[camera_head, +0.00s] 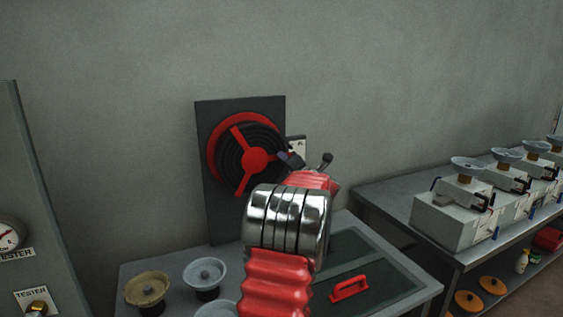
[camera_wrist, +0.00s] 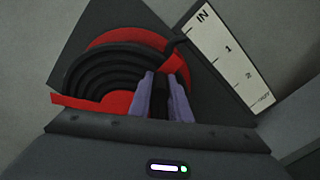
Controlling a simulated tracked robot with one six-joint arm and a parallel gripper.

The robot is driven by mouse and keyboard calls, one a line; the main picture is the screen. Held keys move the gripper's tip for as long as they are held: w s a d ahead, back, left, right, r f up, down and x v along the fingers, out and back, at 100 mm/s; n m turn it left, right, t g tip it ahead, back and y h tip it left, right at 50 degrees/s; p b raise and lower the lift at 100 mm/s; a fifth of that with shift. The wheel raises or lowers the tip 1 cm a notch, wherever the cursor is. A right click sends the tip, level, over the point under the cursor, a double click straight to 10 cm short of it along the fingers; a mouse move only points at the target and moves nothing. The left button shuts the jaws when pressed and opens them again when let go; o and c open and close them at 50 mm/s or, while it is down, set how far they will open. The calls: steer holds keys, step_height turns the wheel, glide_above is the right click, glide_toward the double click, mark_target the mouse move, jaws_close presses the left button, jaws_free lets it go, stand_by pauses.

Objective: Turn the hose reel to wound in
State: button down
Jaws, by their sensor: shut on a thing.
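The hose reel (camera_head: 256,159) is mounted on a dark upright panel (camera_head: 219,222). It has a red rim, black hose coils and a red hub with spokes. It also shows in the wrist view (camera_wrist: 118,100), filling the left and middle. My gripper (camera_head: 292,161) is at the reel's right side. In the wrist view its two purple fingers (camera_wrist: 162,97) are shut on part of the reel; the gripped part is mostly hidden between them. A white scale plate (camera_wrist: 228,52) marked IN, 1, 2 and a blurred last word stands right of the reel. My arm covers the panel's lower right.
A grey table (camera_head: 135,271) below holds several round handwheels (camera_head: 205,274) and a hatch with a red handle (camera_head: 349,288). A bench with valve boxes (camera_head: 450,220) stands at the right. A tester cabinet (camera_head: 30,180) stands at the left.

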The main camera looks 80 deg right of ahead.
steer(key=shift+w+a, duration=0.1)
steer(key=shift+w, duration=0.15)
steer(key=c, duration=2)
jaws_free()
steer(key=o, duration=0.4)
steer(key=shift+s, duration=0.1)
steer(key=shift+c, duration=0.2)
steer(key=shift+s, duration=0.1)
steer(key=v, duration=1.3)
steer(key=shift+a, duration=0.3)
steer(key=shift+s, duration=0.15)
